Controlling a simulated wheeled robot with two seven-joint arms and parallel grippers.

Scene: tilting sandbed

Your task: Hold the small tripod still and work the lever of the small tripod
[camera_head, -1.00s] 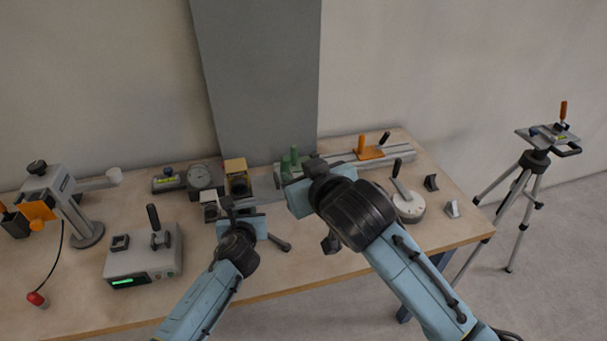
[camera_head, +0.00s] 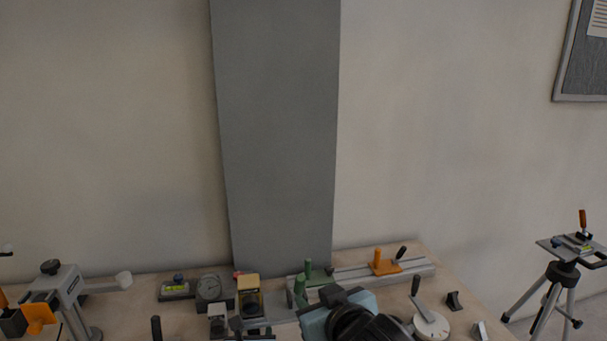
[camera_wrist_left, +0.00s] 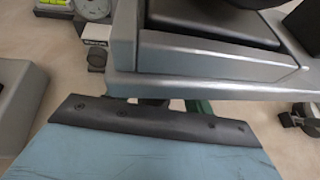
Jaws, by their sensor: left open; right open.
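My right gripper (camera_head: 326,302) is open, low in the head view, in front of the green-handled part of the rail.
A tall tripod (camera_head: 562,278) stands on the floor at the right.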

